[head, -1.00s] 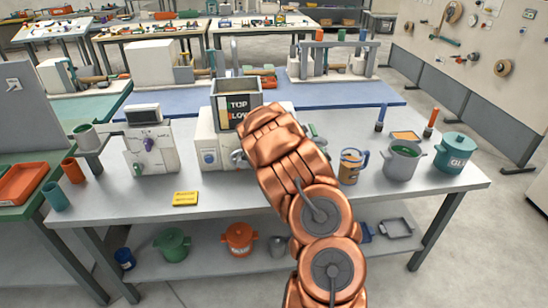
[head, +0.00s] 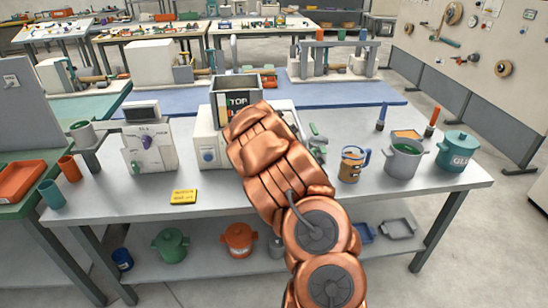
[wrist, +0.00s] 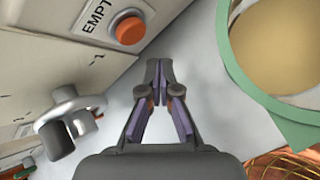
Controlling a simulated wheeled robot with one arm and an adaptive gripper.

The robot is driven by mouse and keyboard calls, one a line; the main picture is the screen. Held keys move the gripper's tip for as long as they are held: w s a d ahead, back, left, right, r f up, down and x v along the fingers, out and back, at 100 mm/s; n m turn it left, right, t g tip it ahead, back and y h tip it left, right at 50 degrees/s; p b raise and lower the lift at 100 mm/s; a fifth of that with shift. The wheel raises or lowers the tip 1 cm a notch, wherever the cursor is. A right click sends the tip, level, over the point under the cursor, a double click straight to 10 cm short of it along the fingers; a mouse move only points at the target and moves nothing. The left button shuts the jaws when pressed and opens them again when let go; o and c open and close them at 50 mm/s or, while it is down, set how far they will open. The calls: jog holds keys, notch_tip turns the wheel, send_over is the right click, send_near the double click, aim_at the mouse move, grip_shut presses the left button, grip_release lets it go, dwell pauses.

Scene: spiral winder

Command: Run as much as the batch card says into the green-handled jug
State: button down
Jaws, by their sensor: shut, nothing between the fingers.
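My gripper (wrist: 159,66) is shut and empty in the wrist view, with its fingertips together. Ahead and left of it is an orange button (wrist: 130,30) beside a label reading "EMPT", cut off. A grey metal tap or knob (wrist: 66,118) is at left. A round green-rimmed vessel (wrist: 285,122), tan inside, is at right; it looks like the green-handled jug, whose green part (head: 318,142) shows beside my arm in the head view. The machine (head: 207,140) stands behind my arm, which hides my fingers there. A yellow card (head: 183,197) lies in front; its writing is unreadable.
A blue-handled jug (head: 352,163), a grey pot (head: 402,160) and a teal lidded pot (head: 456,152) stand at right. Lidded pots sit on the shelf below.

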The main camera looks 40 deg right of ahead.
jog(key=shift+s+a+b, duration=0.75)
jog(key=shift+s+a, duration=0.2)
jog(key=shift+s, duration=0.25)
